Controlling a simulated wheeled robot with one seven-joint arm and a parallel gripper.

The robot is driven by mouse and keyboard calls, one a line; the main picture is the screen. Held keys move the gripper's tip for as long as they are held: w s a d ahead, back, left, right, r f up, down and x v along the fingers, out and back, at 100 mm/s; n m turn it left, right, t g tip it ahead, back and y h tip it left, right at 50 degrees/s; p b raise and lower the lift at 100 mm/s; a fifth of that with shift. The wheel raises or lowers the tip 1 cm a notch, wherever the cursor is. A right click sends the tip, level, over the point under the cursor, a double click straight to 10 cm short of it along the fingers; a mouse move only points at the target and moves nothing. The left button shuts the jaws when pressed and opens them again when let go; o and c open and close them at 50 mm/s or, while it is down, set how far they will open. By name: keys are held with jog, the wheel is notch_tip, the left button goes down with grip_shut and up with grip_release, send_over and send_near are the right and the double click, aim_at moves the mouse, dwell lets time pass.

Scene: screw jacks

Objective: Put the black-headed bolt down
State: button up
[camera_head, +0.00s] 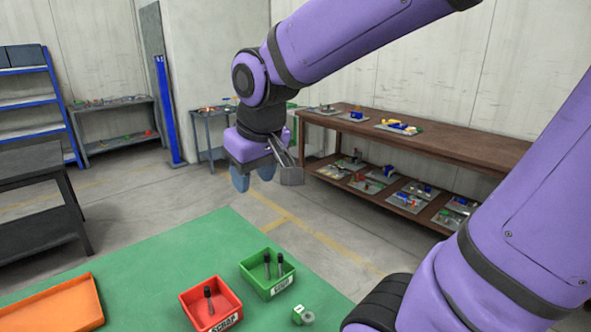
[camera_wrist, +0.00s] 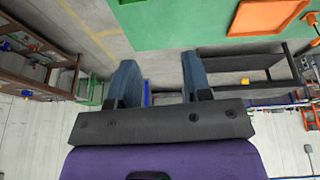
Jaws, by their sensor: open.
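My gripper (camera_head: 254,180) is raised beyond the far edge of the green table in the head view. In the wrist view my gripper (camera_wrist: 156,85) shows two blue fingers wide apart with nothing between them. A red bin (camera_head: 232,299) marked SCRAP holds one black-headed bolt (camera_head: 208,299), standing upright. A green bin (camera_head: 290,268) beside it on the right holds two black-headed bolts; one is at the left (camera_head: 267,265) and one at the right (camera_head: 280,264). Both stand upright. My gripper is well apart from all the bolts.
The green table (camera_head: 150,265) has free room left of the bins. An orange tray (camera_head: 50,310) lies at its left. A small green block and grey round part (camera_head: 303,314) lie right of the red bin. A brown bench (camera_head: 450,146) with several parts stands behind.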

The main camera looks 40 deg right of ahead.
jog(key=s+d+r+t, duration=0.1)
jog(key=s+r, duration=0.2)
jog(key=s, duration=0.6)
jog(key=shift+s+r, duration=0.3)
jog(key=shift+s, duration=0.05)
dwell(0.6)
